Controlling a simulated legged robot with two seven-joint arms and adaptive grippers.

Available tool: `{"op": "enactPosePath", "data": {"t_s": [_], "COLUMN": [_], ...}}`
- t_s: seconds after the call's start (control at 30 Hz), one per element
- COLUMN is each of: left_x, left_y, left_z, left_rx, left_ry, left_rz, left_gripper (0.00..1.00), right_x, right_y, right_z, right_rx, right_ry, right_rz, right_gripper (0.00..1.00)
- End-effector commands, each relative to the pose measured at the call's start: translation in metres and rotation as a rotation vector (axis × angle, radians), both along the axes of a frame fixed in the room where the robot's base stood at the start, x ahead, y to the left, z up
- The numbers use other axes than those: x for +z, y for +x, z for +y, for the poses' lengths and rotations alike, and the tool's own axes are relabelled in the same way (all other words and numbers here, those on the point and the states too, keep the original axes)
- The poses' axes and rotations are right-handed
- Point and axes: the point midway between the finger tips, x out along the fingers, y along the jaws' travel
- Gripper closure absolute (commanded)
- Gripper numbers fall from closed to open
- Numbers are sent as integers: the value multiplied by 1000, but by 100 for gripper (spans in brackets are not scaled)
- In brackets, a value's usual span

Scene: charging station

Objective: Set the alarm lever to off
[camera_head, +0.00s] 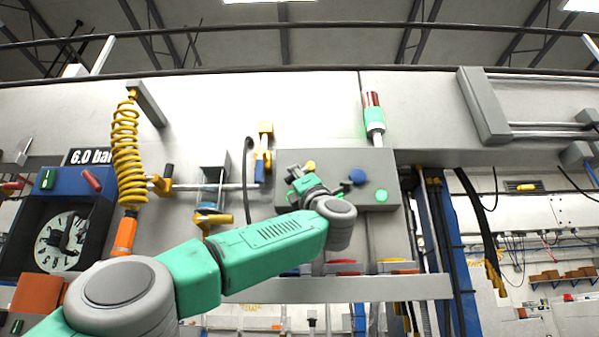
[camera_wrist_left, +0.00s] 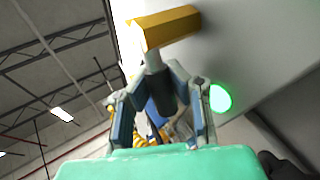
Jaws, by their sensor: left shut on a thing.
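The alarm lever (camera_head: 310,166) shows as a small yellow end on the grey control box (camera_head: 335,157), just above my left gripper (camera_head: 300,182). In the left wrist view the lever is a yellow block-shaped handle (camera_wrist_left: 166,27) on a short grey stem. The fingers of my left gripper (camera_wrist_left: 160,72) are closed around the stem below the yellow handle. My arm and gripper hide the lever's base in the head view. My right gripper is not in view.
The box carries a blue knob (camera_head: 357,176) and a lit green button (camera_head: 381,195), right of my gripper. A red and green signal lamp (camera_head: 375,120) stands above the box. A yellow coiled hose (camera_head: 126,150) hangs left. A grey shelf (camera_head: 340,289) runs below.

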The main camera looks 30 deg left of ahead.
Motion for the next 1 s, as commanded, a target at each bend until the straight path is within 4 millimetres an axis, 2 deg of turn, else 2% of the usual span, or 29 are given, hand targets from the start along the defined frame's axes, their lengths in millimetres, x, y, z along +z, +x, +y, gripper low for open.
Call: {"op": "enactPosePath", "data": {"t_s": [0.03, 0.13, 0.73, 0.8, 0.83, 1.0], "left_x": [-7, -9, -12, -12, -12, -9], "left_y": [5, 5, 7, 7, 6, 5], "left_z": [-1, -1, -3, -3, -3, -3], "left_rx": [3, 2, 0, -1, 0, 0], "left_ry": [-21, -49, -83, -82, -81, -80], "left_rz": [-2, -19, -37, -37, -38, -41], "left_gripper": [100, 100, 100, 69, 62, 62], "right_x": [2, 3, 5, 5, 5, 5], "right_y": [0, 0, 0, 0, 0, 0], "right_z": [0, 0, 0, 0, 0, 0], "right_rx": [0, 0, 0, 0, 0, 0], "right_ry": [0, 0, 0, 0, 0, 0], "right_rz": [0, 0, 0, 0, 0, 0], "right_gripper": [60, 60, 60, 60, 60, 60]}}
